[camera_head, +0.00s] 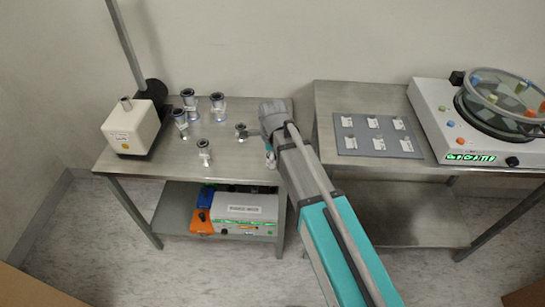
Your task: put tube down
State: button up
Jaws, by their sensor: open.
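My teal and grey arm reaches from the lower right over the right end of the left steel table (225,165). My gripper (270,158) points down there, small and mostly hidden behind my wrist; it is open. Several short metal tubes with dark flanged tops stand on the table: one at the back left (188,98), one at the back right (217,106), one on the left (181,123) and one at the front (204,151). A smaller one (241,131) is left of my wrist. I cannot tell whether a tube stands between my fingers.
A white box device (136,127) with a black motor part fills the table's left end. The lower shelf holds blue and orange boxes and a white unit (246,211). The right table (335,96) holds a grey plate (377,135) with small pieces and a round machine (455,127).

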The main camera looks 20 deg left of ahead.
jog(key=shift+r+p, duration=5.8)
jog(key=shift+r, duration=0.15)
jog(key=d+n, duration=0.2)
jog(key=d, duration=0.4)
jog(key=d+n, duration=0.2)
jog(key=d, duration=0.4)
jog(key=d+n, duration=0.2)
jog(key=d, duration=0.4)
jog(key=shift+d+n, duration=0.15)
jog(key=shift+n, duration=0.25)
jog(key=s+d+n, duration=0.3)
jog(key=d+n, duration=0.1)
jog(key=d, duration=0.5)
jog(key=s+d+n, duration=0.2)
jog(key=d+n, duration=0.2)
jog(key=d, duration=0.5)
jog(key=shift+s+d+n, duration=0.15)
jog(key=shift+s+n, duration=0.15)
jog(key=shift+s, duration=0.1)
